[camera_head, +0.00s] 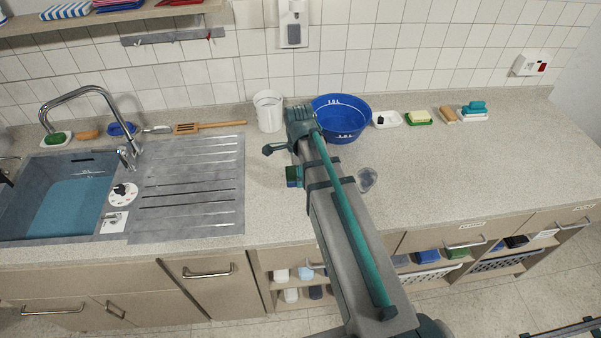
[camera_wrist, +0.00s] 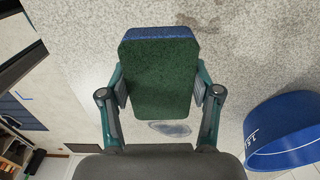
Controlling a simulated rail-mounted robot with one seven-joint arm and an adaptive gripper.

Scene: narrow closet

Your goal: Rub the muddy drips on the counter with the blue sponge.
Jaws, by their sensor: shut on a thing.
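My gripper (camera_wrist: 160,88) is shut on the sponge (camera_wrist: 160,62), one finger on each side. The sponge has a dark green face toward the wrist camera and a blue layer showing at its far edge. In the head view the sponge (camera_head: 293,176) shows just left of my arm, which hides most of my gripper. Faint brown muddy drips (camera_wrist: 205,18) lie on the speckled counter (camera_head: 460,165), beyond the sponge's blue edge in the wrist view. I cannot tell whether the sponge touches the counter.
A blue bowl (camera_head: 342,120) and a white cup (camera_head: 268,110) stand near the tiled wall. A clear, glassy object (camera_head: 367,179) lies right of my arm. The sink (camera_head: 62,195) and its drainboard (camera_head: 190,185) are at left. Soap dishes stand back right; the right counter is clear.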

